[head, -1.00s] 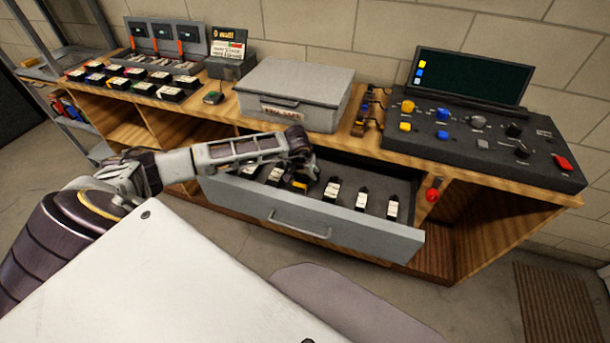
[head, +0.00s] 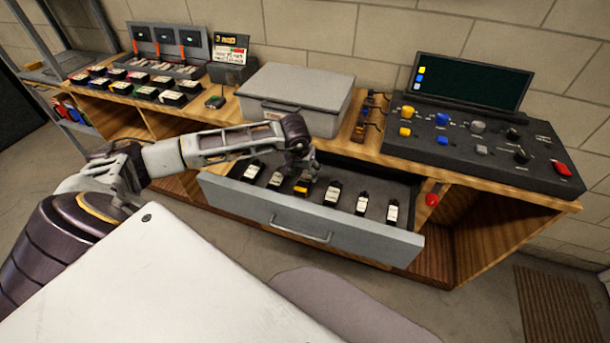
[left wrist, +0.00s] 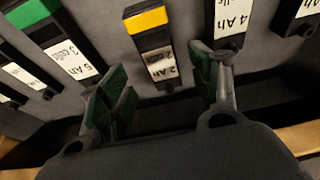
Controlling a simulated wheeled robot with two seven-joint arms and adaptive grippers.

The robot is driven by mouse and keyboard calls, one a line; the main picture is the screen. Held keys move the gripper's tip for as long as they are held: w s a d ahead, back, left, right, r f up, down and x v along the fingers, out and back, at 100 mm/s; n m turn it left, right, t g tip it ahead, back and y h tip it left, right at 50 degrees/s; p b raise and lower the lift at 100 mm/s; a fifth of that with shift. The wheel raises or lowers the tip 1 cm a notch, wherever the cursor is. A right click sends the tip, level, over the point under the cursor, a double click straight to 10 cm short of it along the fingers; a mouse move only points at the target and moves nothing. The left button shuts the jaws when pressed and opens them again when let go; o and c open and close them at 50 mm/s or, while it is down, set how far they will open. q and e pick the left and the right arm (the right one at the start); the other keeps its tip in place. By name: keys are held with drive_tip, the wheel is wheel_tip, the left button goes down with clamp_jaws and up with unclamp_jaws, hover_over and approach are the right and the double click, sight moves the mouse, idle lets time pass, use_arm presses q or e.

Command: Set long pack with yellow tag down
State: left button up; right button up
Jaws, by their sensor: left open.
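The long pack with the yellow tag (left wrist: 152,48) lies on the drawer floor among other packs, its label reading 2 Ah in the left wrist view. It also shows in the head view (head: 302,187), under my left gripper. My left gripper (left wrist: 165,95) is open, with one finger on each side of the near end of the pack and a gap on both sides. In the head view the left gripper (head: 303,170) hangs over the open drawer. My right gripper is in no view.
The open drawer (head: 300,222) holds several packs in a row, including a green-tagged 5 Ah pack (left wrist: 72,60) and a 4 Ah pack (left wrist: 226,25) close beside the fingers. A grey case (head: 296,85), a control console (head: 470,140) and a charger rack (head: 168,45) stand on the bench above.

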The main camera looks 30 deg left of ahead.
sight(303, 186)
use_arm(q)
drive_tip(key=v, duration=0.6)
drive_tip(key=shift+d+r, duration=0.1)
drive_tip(key=shift+d, duration=0.05)
idle(0.4)
